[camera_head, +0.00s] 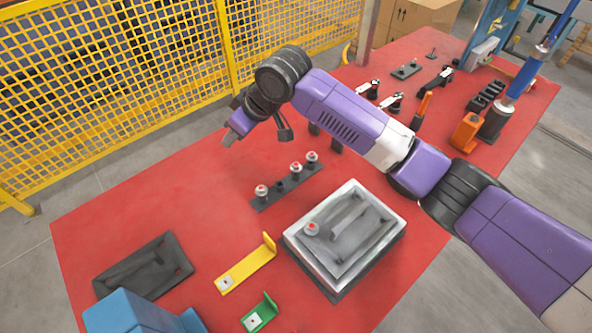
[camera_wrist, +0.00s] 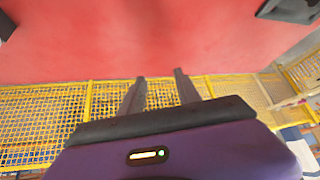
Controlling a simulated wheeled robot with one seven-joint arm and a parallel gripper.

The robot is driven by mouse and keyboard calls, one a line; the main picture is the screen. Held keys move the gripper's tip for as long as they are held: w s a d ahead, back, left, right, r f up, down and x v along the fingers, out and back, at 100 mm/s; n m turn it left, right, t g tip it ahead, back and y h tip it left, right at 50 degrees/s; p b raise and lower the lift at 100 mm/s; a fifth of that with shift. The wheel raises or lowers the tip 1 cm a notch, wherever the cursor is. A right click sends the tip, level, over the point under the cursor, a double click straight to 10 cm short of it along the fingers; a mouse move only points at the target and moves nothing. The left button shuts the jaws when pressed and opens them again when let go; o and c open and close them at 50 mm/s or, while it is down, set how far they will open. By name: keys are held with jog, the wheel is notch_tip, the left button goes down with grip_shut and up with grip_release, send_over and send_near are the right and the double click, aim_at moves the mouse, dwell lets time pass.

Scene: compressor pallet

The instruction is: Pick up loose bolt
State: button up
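Several red-topped bolts are in the head view. Three stand in a dark rack (camera_head: 268,203) at the table's middle: a near bolt (camera_head: 261,190), a middle bolt (camera_head: 296,167) and a far bolt (camera_head: 312,156). Another red-topped bolt (camera_head: 311,229) is on the grey metal plate (camera_head: 350,262). I cannot tell which is the loose one. My gripper (camera_head: 228,140) is above the table's left side near the yellow fence, apart from the bolts. In the wrist view my gripper (camera_wrist: 160,74) has its two fingers apart, with nothing between them. No bolt shows there.
The red table (camera_head: 110,225) bears a dark tray (camera_head: 145,268), a yellow bracket (camera_head: 248,266), a green bracket (camera_head: 260,315) and clamps (camera_head: 390,102) at the back. A yellow mesh fence (camera_head: 120,80) borders the left. Red surface beneath my gripper is clear.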

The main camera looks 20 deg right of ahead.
aim_at(295, 164)
jog(key=s+d+f+g+h, duration=0.1)
jog(key=s+d+g, duration=0.1)
jog(key=d, duration=0.2)
jog(key=s+d+f+g+h, duration=0.1)
jog(key=s+d+h, duration=0.1)
jog(key=d, duration=0.2)
jog(key=s+d+f+g+h, duration=0.1)
jog(key=s+d+g, duration=0.1)
jog(key=d, duration=0.2)
jog(key=shift+s+d+m+g, duration=0.15)
jog(key=shift+s+m+g, duration=0.15)
jog(key=shift+s, duration=0.05)
jog(key=shift+s+d+f, duration=0.1)
jog(key=shift+f, duration=0.25)
jog(key=shift+f+p, duration=0.3)
jog(key=shift+f, duration=3.2)
grip_shut()
